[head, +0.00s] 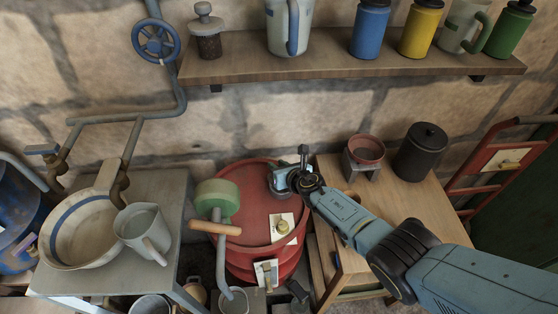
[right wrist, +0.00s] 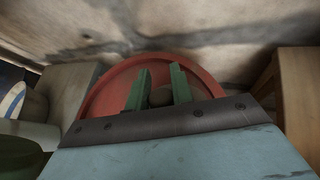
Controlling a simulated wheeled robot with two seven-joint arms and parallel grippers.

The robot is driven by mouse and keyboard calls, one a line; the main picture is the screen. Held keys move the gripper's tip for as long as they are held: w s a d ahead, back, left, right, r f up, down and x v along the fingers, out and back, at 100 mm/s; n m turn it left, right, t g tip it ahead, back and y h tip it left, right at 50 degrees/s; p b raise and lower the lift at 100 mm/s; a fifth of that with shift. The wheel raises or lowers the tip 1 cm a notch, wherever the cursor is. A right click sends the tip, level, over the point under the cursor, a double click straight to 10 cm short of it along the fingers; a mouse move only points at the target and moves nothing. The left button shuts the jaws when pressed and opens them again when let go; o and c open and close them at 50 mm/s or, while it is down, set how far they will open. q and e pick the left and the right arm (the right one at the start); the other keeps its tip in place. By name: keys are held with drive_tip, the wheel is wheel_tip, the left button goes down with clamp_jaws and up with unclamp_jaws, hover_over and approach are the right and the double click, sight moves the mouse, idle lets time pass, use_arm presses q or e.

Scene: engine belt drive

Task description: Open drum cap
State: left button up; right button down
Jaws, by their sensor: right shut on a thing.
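The red drum (head: 250,228) stands upright in the middle of the head view, between the grey table and the wooden table. My right arm reaches in from the right, and its gripper (head: 281,180) is over the back right of the drum's top. In the right wrist view the two green fingers (right wrist: 158,90) are closed around a small dark round cap (right wrist: 160,97), with the red drum top (right wrist: 112,85) behind it. The cap is mostly hidden by the fingers. I cannot tell whether it is still seated. My left gripper is not in view.
A green hand pump (head: 217,197) with a wooden handle stands at the drum's left. A basin (head: 80,235) and a jug (head: 143,232) are on the left table. The wooden table (head: 395,200) holds a red bowl (head: 366,149) and a black canister (head: 420,155). A shelf (head: 340,67) runs above.

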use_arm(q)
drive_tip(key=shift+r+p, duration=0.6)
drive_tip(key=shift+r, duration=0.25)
use_arm(e)
drive_tip(key=shift+w+a+r+g, duration=0.1)
drive_tip(key=shift+w+g, duration=0.1)
drive_tip(key=shift+g, duration=0.3)
